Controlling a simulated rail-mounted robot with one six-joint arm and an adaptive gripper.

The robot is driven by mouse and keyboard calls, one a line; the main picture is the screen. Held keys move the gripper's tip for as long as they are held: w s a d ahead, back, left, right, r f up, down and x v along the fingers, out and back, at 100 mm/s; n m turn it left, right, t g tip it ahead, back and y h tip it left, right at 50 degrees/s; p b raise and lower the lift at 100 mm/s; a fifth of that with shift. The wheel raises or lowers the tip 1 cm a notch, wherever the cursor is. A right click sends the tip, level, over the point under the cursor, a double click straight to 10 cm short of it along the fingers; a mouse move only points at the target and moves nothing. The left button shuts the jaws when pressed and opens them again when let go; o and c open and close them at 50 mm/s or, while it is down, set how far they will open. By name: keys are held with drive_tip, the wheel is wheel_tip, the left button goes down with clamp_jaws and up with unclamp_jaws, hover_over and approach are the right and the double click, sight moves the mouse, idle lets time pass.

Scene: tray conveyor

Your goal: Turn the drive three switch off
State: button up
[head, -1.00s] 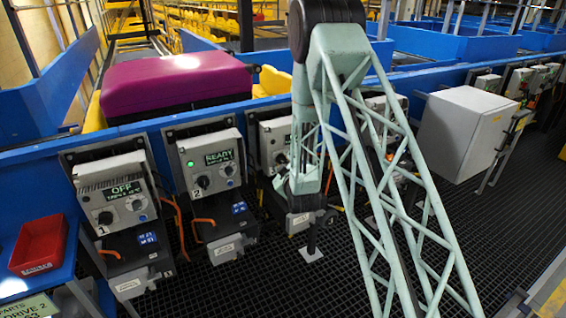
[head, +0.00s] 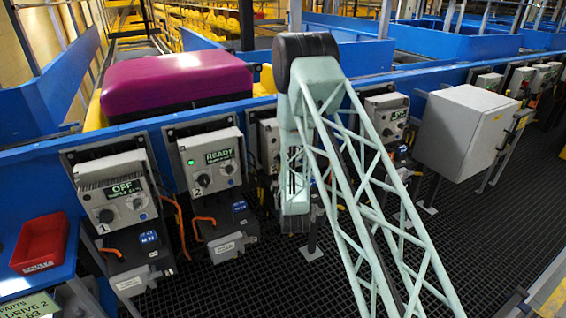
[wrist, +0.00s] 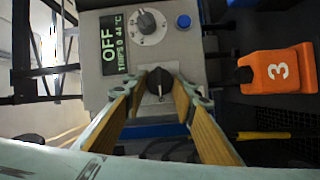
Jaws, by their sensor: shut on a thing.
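The drive three box shows in the wrist view as a grey panel (wrist: 182,48) turned sideways, with a display (wrist: 110,46) reading OFF. Its black switch knob (wrist: 158,84) sits between the two fingers of my gripper (wrist: 158,90), which is shut on it. A second, grey dial (wrist: 147,24) and a blue button (wrist: 184,21) are on the same panel. In the head view the drive three box (head: 268,140) is mostly hidden behind my arm, and the gripper is hidden too.
To the left in the head view, drive 1 (head: 117,190) reads OFF and drive 2 (head: 211,165) reads READY with a green lamp. A magenta case (head: 178,82) lies on the conveyor. A red bin (head: 40,243) stands at lower left, a large grey cabinet (head: 466,132) at right.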

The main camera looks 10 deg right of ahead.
idle(0.4)
drive_tip(key=o, duration=0.9)
drive_tip(key=shift+s, duration=0.15)
drive_tip(key=shift+s+a+r, duration=0.1)
drive_tip(key=shift+s+a, duration=0.1)
drive_tip(key=shift+s, duration=1.75)
drive_tip(key=shift+s+a+f, duration=0.1)
drive_tip(key=shift+s+a, duration=0.1)
drive_tip(key=shift+s, duration=1.7)
drive_tip(key=shift+s+a+r, duration=0.1)
drive_tip(key=shift+s+a, duration=0.1)
drive_tip(key=shift+s, duration=1.75)
drive_tip(key=shift+r, duration=0.1)
